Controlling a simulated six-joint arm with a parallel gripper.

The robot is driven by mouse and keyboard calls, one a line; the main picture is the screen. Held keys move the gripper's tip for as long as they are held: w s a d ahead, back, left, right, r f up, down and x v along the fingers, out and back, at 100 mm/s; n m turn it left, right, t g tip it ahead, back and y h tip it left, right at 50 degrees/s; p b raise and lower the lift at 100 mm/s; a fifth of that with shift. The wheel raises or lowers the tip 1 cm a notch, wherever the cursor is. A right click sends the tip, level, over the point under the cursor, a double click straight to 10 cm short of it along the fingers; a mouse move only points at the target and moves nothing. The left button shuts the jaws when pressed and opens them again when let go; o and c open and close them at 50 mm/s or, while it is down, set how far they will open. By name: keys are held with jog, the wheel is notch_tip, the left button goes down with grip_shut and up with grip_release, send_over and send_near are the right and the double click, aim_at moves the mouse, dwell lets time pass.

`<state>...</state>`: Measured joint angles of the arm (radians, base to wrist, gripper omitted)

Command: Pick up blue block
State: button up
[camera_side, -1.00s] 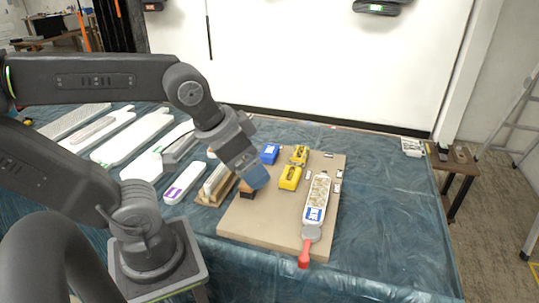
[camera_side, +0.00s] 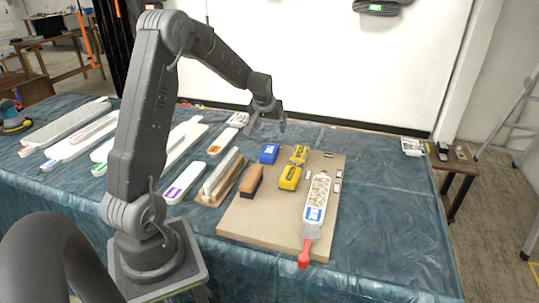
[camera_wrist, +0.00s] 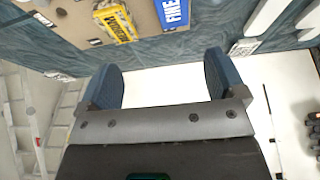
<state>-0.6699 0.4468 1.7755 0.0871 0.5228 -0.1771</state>
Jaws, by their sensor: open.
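The blue block (camera_side: 269,153) sits at the back left part of the tan board, beside two yellow blocks. In the wrist view the blue block (camera_wrist: 172,13) shows at the top edge, partly cut off, with the white word "FINE" on it. My gripper (camera_side: 269,121) is raised behind and above the blue block in the side view, apart from it. In the wrist view its two blue-grey fingers (camera_wrist: 163,78) are spread wide with nothing between them.
A wooden-based tool (camera_side: 222,180) lies left of the board. The white wall (camera_side: 330,60) rises behind the table.

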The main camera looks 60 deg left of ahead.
notch_tip(320, 180, down, 2)
jog(key=a, duration=0.3)
send_near(269, 150)
jog(key=shift+n, duration=0.3)
jog(key=x, duration=0.4)
jog(key=shift+a+f, duration=0.1)
jog(key=shift+f, duration=0.2)
jog(key=shift+x, duration=3)
jog(key=shift+w, duration=0.15)
jog(key=shift+c, duration=0.2)
jog(key=c, duration=1)
notch_tip(269, 150, up, 5)
jog(key=shift+f, duration=0.2)
jog(key=s+a+r, duration=0.4)
jog(key=s+r, duration=0.2)
jog(key=s, duration=0.5)
jog(key=shift+a+r, duration=0.15)
jog(key=shift+r, duration=0.15)
